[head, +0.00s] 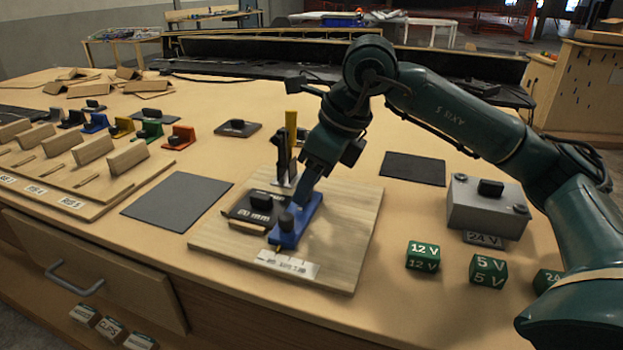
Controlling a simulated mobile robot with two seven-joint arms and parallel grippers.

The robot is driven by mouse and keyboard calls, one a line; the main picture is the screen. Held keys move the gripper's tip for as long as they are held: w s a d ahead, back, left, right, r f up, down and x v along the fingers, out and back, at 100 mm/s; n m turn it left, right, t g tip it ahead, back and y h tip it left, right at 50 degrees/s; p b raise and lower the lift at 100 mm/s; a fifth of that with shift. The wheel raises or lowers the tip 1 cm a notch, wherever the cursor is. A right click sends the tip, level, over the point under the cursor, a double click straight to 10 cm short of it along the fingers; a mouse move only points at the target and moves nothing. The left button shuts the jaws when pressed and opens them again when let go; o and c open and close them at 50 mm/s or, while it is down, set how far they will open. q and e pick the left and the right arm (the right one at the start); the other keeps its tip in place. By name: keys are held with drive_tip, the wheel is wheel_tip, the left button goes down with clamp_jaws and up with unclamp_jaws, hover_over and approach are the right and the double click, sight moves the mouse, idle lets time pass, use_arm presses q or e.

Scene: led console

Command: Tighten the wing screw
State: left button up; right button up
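A wooden board (340,235) lies on the table. On it a black plate (243,214) with a black knob sits beside a blue plate (288,236) with a dark knob (285,222). A dark upright piece (282,158) and a yellow upright bar (291,128) stand behind them. I cannot tell for sure which part is the wing screw. My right gripper (303,190) reaches down over the far end of the blue plate. Its fingertips blend into the blue plate, so its opening and any contact are unclear. My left gripper is out of view.
A grey box (487,205) marked 24 V and green cubes (423,255) with voltage labels stand to the right. Dark mats (177,201) lie either side of the board. A wooden rack (82,190) and coloured knob pieces are at left.

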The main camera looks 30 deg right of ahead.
drive_tip(key=shift+o, duration=1.2)
drive_tip(key=shift+f, duration=0.1)
drive_tip(key=p+v, duration=0.1)
drive_tip(key=v, duration=1.2)
